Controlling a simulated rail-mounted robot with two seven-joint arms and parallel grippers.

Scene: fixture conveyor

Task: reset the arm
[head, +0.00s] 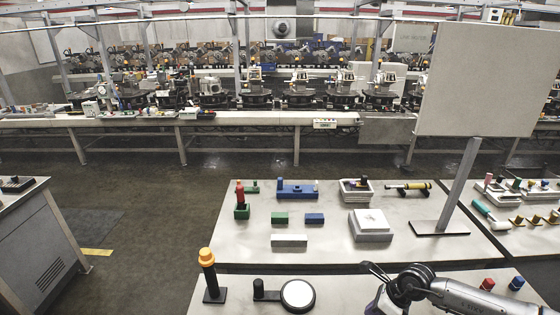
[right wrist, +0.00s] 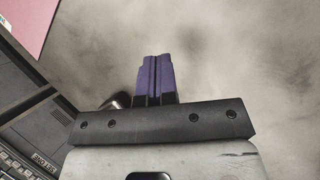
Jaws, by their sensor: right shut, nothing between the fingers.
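My right arm (head: 470,296) comes in from the lower right of the head view, bent over the near table. My right gripper shows in the right wrist view (right wrist: 154,60), its two purple fingers pressed together with nothing between them. Below the fingers in that view is a blurred pale grey surface. In the head view the gripper is low beside the arm's dark joint and mostly hidden. My left arm and left gripper are not in view.
The near table holds an orange-topped black post (head: 208,272), a round white disc (head: 298,294) and red and blue knobs (head: 487,284) beside my arm. The table behind holds blocks, a white box (head: 371,222) and a large panel on a stand (head: 480,80). A conveyor (head: 230,119) runs behind.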

